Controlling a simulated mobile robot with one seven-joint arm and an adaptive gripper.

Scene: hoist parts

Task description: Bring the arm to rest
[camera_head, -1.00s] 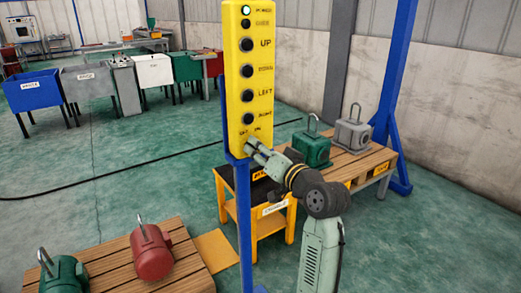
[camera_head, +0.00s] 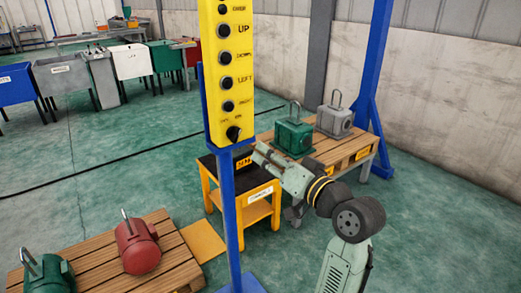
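My arm reaches up from the bottom right, and my gripper (camera_head: 262,154) points left at its end. It is just right of the lower end of the yellow control box (camera_head: 231,65), and a gap shows between it and the black knob (camera_head: 233,133) there. The fingers are small and pale, and I cannot tell whether they are open or shut. I see nothing held in them.
A blue post (camera_head: 229,215) carries the box. A red motor (camera_head: 137,247) and another green motor (camera_head: 48,275) are at lower left.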

